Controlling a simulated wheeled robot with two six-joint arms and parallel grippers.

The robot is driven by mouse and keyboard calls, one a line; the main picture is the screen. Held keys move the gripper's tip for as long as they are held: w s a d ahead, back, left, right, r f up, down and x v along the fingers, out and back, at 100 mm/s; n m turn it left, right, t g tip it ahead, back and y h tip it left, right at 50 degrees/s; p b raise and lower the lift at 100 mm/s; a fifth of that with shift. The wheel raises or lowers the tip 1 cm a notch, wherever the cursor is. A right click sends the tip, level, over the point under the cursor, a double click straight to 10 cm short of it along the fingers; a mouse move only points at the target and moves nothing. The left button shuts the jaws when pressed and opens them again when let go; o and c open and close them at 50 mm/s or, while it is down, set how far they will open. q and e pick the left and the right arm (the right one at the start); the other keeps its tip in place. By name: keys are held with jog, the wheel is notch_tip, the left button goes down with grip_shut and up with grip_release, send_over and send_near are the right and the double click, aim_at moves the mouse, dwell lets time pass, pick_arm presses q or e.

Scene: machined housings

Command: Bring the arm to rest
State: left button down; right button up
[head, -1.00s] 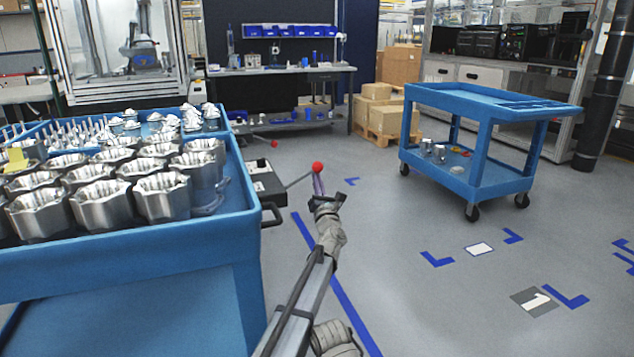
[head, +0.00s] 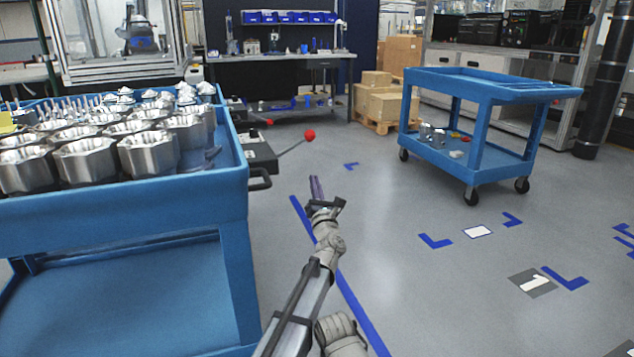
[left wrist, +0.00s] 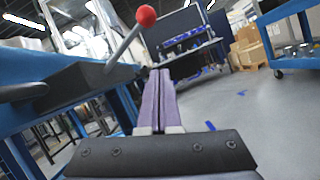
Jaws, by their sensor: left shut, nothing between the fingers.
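My left gripper (head: 316,188) is in the middle of the head view, out over the open floor to the right of the near blue cart. Its two purple fingers are pressed together with nothing between them. They also show in the left wrist view (left wrist: 159,95), side by side and pointing forward. My left arm comes up from the bottom of the head view. My right gripper is not in view.
The near blue cart (head: 190,216) bears several metal housings (head: 150,153). A lever with a red ball knob (head: 309,135) sticks out beyond its right side; the knob also shows in the left wrist view (left wrist: 146,15). Another blue cart (head: 490,92) stands right.

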pick_arm(q)
jog(key=s+a+f+m+g+h, duration=0.1)
jog(key=s+f+m+g+h, duration=0.4)
jog(key=f+m, duration=0.55)
jog(key=s+a+f+m+g+h, duration=0.2)
jog(key=s+f+m+g+h, duration=0.25)
jog(key=s+f+m, duration=0.6)
jog(key=s+a+f+m+g+y, duration=0.25)
jog(key=s+a+m+g, duration=0.2)
jog(key=s, duration=0.35)
jog(key=s+a+f+m+g+y, duration=0.1)
jog(key=s+a+f+m+g, duration=0.3)
jog(key=s, duration=0.4)
jog(key=s+a+f+m+g+y, duration=0.2)
jog(key=s+a+f+m+g, duration=0.1)
jog(key=s+a+m, duration=0.4)
jog(key=s+d+r+m+g+y+p, duration=0.1)
jog(key=s+d+r+p, duration=0.2)
jog(key=d+r+p, duration=0.35)
jog(key=s+d+r+m+p, duration=0.1)
jog(key=s+d+r+p, duration=0.3)
jog(key=d+r+p, duration=0.25)
notch_tip(320, 180, up, 37)
jog(key=p, duration=3.6)
jog(key=shift+w+a, duration=0.15)
jog(key=shift+a, duration=0.2)
